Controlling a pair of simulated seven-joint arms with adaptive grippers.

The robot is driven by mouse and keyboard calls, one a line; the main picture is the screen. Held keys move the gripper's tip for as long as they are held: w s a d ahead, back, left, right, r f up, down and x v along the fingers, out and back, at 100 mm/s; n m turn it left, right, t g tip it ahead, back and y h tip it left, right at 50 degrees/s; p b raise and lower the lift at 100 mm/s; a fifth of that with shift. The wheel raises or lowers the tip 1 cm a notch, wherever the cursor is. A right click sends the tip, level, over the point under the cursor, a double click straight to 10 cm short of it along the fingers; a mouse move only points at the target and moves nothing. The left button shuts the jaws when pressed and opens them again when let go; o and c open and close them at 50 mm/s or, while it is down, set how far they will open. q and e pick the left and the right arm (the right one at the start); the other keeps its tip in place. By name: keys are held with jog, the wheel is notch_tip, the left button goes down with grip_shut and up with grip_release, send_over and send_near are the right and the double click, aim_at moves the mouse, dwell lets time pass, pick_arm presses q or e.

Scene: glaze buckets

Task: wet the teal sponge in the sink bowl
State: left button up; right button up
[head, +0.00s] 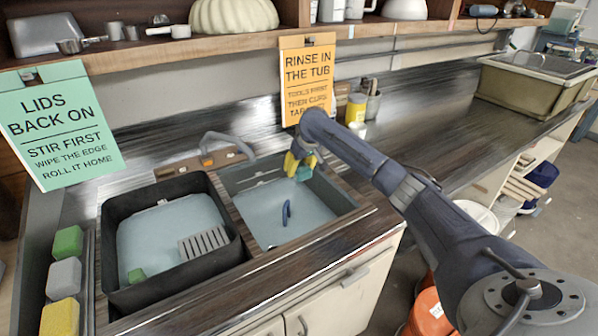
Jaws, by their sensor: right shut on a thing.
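My right arm reaches in from the lower right, and its gripper (299,164), with yellow fingers, is over the back right part of the right sink bowl (347,204). It is shut on the teal sponge (304,174), which shows as a small teal block below the fingers. The sponge's far side is hidden. The bowl holds pale blue water (262,215). I cannot tell whether the sponge touches the water. My left gripper is not in view.
A faucet (232,141) rises behind. Green (67,243), grey (64,278) and yellow (60,317) sponges line the left edge. A dark blue curved thing (287,212) shows in the bowl.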

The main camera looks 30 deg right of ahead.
aim_at(299, 165)
jog(key=shift+r, duration=2.95)
